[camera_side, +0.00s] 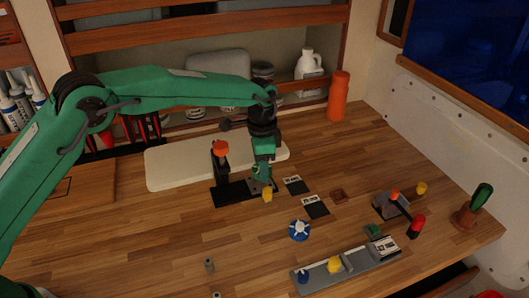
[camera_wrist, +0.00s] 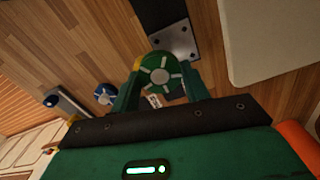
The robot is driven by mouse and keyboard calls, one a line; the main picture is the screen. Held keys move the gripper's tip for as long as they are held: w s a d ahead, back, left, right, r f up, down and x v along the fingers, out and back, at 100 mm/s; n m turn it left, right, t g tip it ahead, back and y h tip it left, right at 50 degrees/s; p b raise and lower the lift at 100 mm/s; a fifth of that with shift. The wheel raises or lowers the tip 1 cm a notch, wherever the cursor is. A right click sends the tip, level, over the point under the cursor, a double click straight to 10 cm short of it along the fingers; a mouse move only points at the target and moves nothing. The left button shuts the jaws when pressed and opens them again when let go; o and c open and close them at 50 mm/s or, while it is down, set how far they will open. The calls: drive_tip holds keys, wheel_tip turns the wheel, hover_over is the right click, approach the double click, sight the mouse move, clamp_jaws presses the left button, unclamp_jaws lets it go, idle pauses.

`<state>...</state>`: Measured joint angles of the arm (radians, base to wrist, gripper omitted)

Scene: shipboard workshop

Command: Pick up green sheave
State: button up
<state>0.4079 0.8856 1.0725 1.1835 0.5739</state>
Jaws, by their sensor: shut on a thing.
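The green sheave (camera_wrist: 160,76), a round green wheel with pale spokes, sits between the two fingers of my gripper (camera_wrist: 163,80) in the wrist view. My gripper is shut on it. In the side view my gripper (camera_side: 262,178) points down over the right end of a black plate (camera_side: 232,190), and the sheave is hard to make out among the green fingers. The plate with its bolts (camera_wrist: 172,42) lies just beyond the sheave in the wrist view. I cannot tell whether the sheave touches the plate. A yellow piece (camera_side: 267,194) shows at the fingertips.
An orange-topped post (camera_side: 220,148) stands at the plate's left end. A blue sheave (camera_side: 299,231) lies in front, also in the wrist view (camera_wrist: 104,94). A grey rail (camera_side: 318,278) is at the front. Labelled cards (camera_side: 315,207) lie right. A white board (camera_side: 170,166) is behind.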

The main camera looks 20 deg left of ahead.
drive_tip(key=s+d+r, duration=0.5)
drive_tip(key=s, duration=0.2)
drive_tip(key=shift+d+r, duration=0.2)
drive_tip(key=shift+d, duration=0.1)
drive_tip(key=shift+s, duration=0.1)
